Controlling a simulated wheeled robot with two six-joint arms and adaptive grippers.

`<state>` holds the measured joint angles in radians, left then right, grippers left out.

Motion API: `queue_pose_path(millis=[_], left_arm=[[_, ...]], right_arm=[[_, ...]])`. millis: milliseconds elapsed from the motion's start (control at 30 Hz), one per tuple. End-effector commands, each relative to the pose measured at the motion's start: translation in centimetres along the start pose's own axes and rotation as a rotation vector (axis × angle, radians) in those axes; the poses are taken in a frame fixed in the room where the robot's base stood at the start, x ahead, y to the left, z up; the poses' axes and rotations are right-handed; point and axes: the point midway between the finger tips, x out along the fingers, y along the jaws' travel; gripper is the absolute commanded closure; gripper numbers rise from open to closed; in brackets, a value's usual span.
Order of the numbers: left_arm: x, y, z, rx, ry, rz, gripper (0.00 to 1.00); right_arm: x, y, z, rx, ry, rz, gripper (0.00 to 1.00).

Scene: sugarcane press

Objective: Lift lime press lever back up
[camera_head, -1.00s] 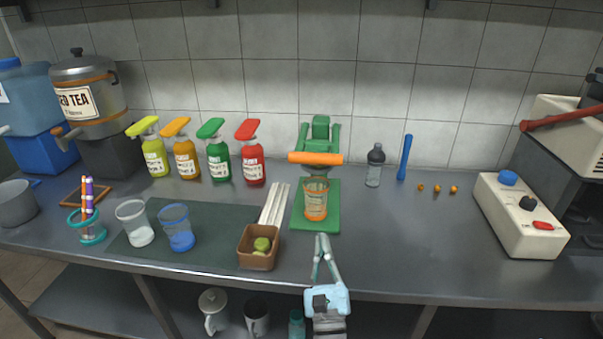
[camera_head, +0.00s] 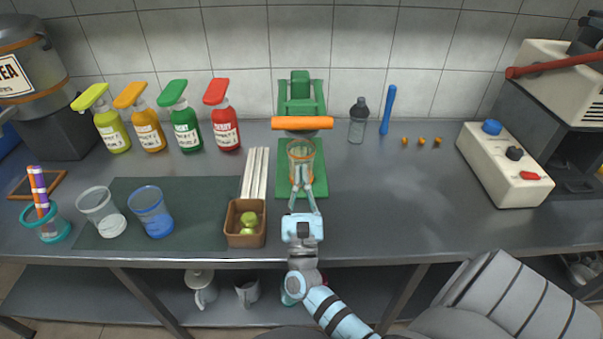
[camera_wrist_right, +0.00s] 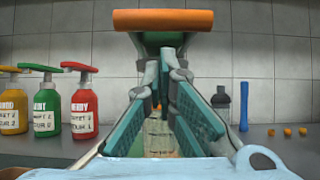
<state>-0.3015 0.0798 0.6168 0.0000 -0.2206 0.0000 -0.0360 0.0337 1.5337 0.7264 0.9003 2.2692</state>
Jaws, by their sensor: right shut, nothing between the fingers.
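The green lime press (camera_head: 300,92) stands at the back of the counter on a green board (camera_head: 284,180). Its lever ends in a horizontal orange handle (camera_head: 302,123), low in front of the press body. The handle also spans the top of the wrist view (camera_wrist_right: 163,20). A clear cup with an orange band (camera_head: 301,150) stands on the board below the handle. My right gripper (camera_head: 302,186) is in front of the cup, below the handle and apart from it. Its fingers are shut and empty; they partly hide the cup in the wrist view. My left gripper is not in view.
A brown box with limes (camera_head: 246,240) and white sticks (camera_head: 256,172) lie left of the board. A grey bottle (camera_head: 358,122) and a blue rod (camera_head: 388,108) stand to the right. The counter right of the board is mostly clear up to the control box (camera_head: 500,168).

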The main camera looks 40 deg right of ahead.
Motion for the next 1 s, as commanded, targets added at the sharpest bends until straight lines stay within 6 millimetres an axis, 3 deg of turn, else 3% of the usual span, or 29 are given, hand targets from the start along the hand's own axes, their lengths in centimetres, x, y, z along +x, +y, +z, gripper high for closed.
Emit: queue_pose_path(millis=[200, 400, 800, 1000], left_arm=[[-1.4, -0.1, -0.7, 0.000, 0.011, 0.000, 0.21], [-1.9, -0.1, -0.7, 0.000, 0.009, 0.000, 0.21], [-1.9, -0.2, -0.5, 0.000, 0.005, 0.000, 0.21], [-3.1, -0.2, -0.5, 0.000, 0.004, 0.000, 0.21]], right_arm=[[4.5, -0.1, 0.3, -0.002, -0.002, -0.001, 1.00], [6.8, -0.1, 0.2, -0.002, -0.001, -0.002, 1.00], [7.1, -0.1, 0.1, -0.002, 0.001, -0.002, 1.00], [7.5, 0.2, 0.8, 0.001, 0.024, 0.001, 1.00]])
